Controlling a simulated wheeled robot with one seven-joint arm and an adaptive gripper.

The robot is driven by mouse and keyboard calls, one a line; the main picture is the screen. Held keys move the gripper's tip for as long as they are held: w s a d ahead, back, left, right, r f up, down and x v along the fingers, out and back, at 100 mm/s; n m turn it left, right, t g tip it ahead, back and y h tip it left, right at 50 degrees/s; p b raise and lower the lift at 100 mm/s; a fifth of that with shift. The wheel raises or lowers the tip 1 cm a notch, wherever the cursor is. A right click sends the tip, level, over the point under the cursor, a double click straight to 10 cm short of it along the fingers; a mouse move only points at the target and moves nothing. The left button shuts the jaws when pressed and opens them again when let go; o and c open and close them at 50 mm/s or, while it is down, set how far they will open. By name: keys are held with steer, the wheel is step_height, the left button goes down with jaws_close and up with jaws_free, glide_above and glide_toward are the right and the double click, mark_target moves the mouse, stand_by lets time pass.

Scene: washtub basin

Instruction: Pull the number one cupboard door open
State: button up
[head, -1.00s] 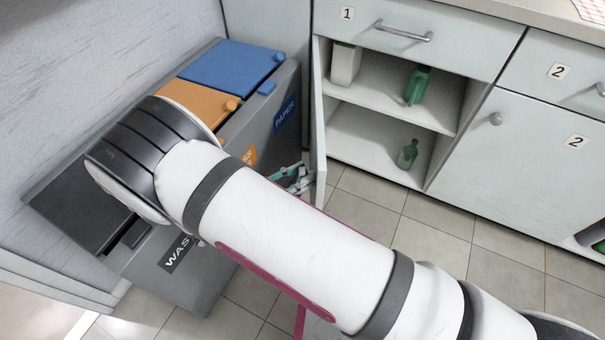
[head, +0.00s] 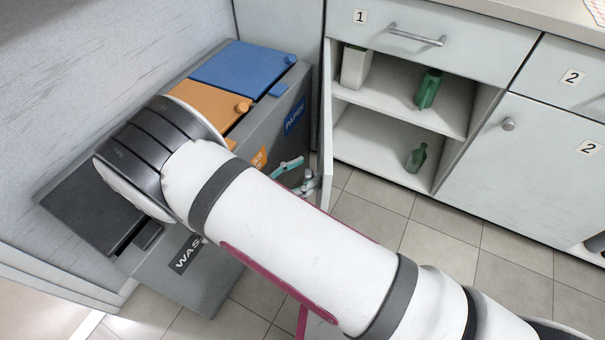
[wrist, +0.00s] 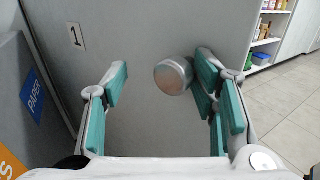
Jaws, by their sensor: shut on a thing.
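The number one cupboard door (head: 327,140) stands swung out, seen nearly edge-on in the head view. In the wrist view its grey front (wrist: 135,40) fills the middle, with a "1" label at upper left. The round metal door knob (wrist: 173,75) shows between my gripper's teal-padded fingers (wrist: 160,88), close by the right finger; a gap shows on the left side. My gripper is shut on the knob. In the head view the gripper (head: 294,176) is on the door's left, partly hidden behind my arm.
The open cupboard holds a white container (head: 355,66) and two green bottles (head: 428,88) (head: 416,158) on its shelves. Waste bins with blue (head: 243,68), orange and dark lids stand left of the door, close to my gripper. Tiled floor (head: 375,215) is clear before the cupboard.

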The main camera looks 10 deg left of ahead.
stand_by(0.4)
step_height(320, 180, up, 10)
stand_by(0.5)
